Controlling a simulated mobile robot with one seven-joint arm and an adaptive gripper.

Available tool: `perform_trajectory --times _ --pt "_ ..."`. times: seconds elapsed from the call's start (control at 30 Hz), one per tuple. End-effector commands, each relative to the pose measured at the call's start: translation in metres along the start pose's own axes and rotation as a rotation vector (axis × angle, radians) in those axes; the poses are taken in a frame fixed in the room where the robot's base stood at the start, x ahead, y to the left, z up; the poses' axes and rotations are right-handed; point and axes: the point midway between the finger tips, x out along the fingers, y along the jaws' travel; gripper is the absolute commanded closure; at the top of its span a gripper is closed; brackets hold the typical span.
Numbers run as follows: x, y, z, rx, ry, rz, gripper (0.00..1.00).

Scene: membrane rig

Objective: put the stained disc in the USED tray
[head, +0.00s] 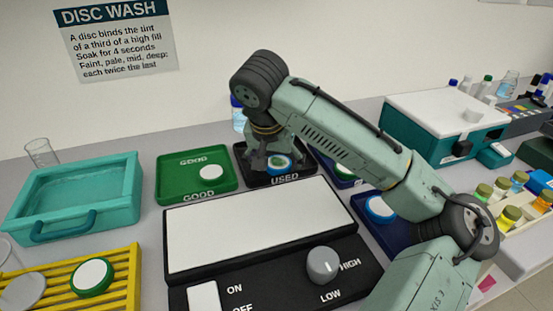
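The black USED tray (246,178) stands behind the white panel, near the middle of the head view. A small blue-rimmed disc (279,162) shows at this tray, partly hidden by my gripper; part of its face looks greenish. My gripper (268,165) points down at the tray, with its fingers at the disc. I cannot tell whether the fingers grip the disc or stand apart beside it, or whether the disc rests on the tray floor.
A green GOOD tray (180,190) with a white disc (211,172) stands left of the USED tray. A white panel (250,225) with a knob (322,265) lies in front. A teal basin (120,195) and yellow rack (125,262) are at left. My arm crosses the right side.

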Motion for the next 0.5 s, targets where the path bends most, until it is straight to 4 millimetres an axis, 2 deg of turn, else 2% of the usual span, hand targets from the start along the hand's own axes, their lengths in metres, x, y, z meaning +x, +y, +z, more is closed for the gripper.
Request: perform_trajectory --times 0.13,0.27,0.37,0.5 --pt "0.003 -0.001 0.002 0.001 -0.006 -0.004 0.32" --pt "-0.005 0.000 -0.002 0.002 -0.002 -0.003 0.32" --pt "-0.016 -0.001 -0.005 0.002 0.001 -0.005 0.32" --pt "-0.047 0.000 -0.006 0.002 0.006 -0.003 0.32"
